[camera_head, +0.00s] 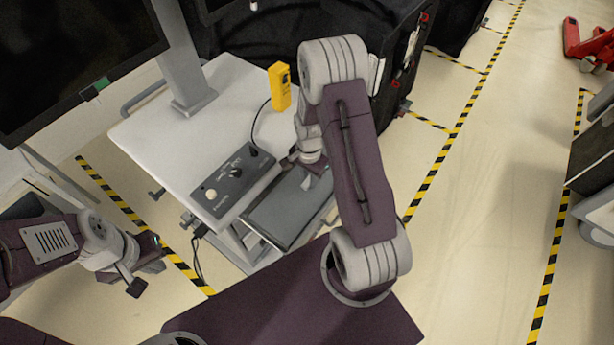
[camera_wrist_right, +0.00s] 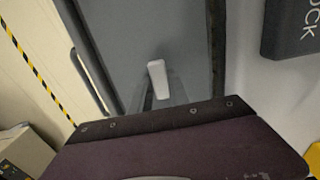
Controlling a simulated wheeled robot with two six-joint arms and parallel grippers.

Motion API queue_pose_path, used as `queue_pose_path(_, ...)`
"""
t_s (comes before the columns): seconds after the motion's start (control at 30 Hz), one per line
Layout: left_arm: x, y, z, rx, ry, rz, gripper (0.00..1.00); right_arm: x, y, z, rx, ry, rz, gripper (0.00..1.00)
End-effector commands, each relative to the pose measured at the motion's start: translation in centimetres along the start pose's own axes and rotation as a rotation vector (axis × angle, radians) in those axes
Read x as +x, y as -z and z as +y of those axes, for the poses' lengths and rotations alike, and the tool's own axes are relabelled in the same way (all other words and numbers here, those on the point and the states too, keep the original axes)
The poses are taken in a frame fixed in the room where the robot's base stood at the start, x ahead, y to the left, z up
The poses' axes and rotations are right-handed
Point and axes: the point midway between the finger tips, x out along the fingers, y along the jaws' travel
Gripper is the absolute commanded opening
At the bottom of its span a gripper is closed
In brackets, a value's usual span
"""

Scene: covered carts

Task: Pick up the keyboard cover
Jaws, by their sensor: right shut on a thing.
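The keyboard cover (camera_head: 285,212) is a flat grey panel at the front of the white cart, below its control box. It fills the upper middle of the right wrist view (camera_wrist_right: 140,35). A small pale piece (camera_wrist_right: 157,78) stands out against it, directly ahead of my right gripper. My right gripper (camera_head: 312,172) is shut on the cover near its cart-side edge; my own arm partly hides the grip in the head view. My left gripper (camera_head: 144,268) is open and empty, left of the cart and apart from the cover.
The white cart top (camera_head: 200,110) carries a control box (camera_head: 235,180) with knobs and a yellow device (camera_head: 280,87) on a cable. A monitor (camera_head: 75,55) stands at the upper left. A dark covered cart (camera_head: 400,60) is behind my right arm. Open floor lies to the right.

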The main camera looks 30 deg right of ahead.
Motion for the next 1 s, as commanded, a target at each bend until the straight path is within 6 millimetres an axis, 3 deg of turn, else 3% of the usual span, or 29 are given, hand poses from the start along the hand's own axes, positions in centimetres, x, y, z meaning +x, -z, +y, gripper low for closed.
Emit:
queue_pose_path(0.37, -0.3, 0.0, 0.0, 0.0, 0.0, 0.0, 0.0, -0.3, 0.0, 0.0, 0.0, 0.0, 0.0, 0.0)
queue_pose_path(1.0, -2.4, 0.2, 0.1, 0.0, 0.0, 0.0, 0.0, -2.7, 0.0, 0.0, 0.0, 0.0, 0.0, 0.0)
